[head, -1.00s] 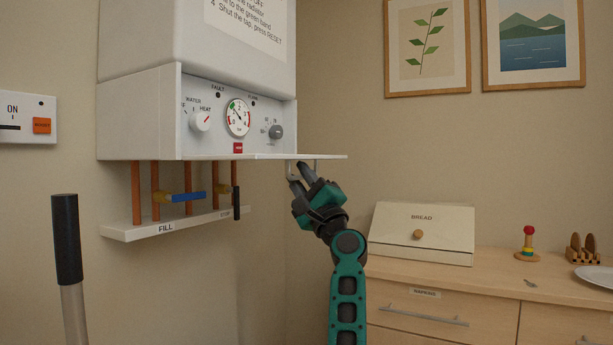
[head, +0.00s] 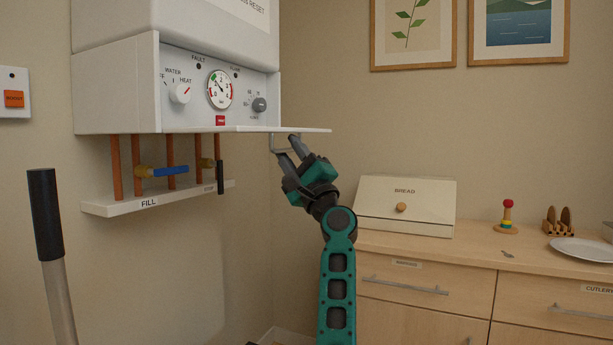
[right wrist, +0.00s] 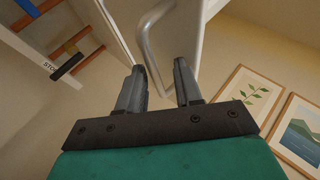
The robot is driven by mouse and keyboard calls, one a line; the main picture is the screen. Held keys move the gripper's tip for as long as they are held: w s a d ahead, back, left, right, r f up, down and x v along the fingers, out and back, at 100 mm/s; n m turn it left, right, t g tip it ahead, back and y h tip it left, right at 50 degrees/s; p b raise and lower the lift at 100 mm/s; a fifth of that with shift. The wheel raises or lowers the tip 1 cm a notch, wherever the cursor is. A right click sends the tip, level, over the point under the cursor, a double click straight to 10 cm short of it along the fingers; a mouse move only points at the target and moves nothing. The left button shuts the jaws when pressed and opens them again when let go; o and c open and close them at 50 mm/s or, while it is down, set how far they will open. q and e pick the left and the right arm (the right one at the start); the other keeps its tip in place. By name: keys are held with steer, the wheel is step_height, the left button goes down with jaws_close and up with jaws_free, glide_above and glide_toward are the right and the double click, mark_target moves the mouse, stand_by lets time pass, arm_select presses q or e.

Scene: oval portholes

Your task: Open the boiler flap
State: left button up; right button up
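The boiler (head: 160,95) hangs on the wall at the upper left. Its flap (head: 300,129) is folded down and seen nearly edge-on, sticking out level from the boiler's lower edge, with the dial panel (head: 200,88) uncovered. A bent metal handle (head: 272,143) hangs under the flap. My right gripper (head: 287,149) is just below the flap, beside the handle. In the right wrist view, its fingers (right wrist: 159,85) are apart and the handle (right wrist: 146,45) shows beyond and between the tips; whether they touch it I cannot tell. My left gripper is out of view.
Copper pipes (head: 117,165) and a shelf marked FILL (head: 150,202) are under the boiler. A dark-handled post (head: 45,215) stands at the left. A bread box (head: 405,215) sits on the drawer cabinet (head: 470,255) at the right. The air right of the flap is clear.

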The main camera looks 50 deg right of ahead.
steer(key=v, duration=1.1)
steer(key=shift+s+b, duration=0.3)
steer(key=shift+a, duration=0.1)
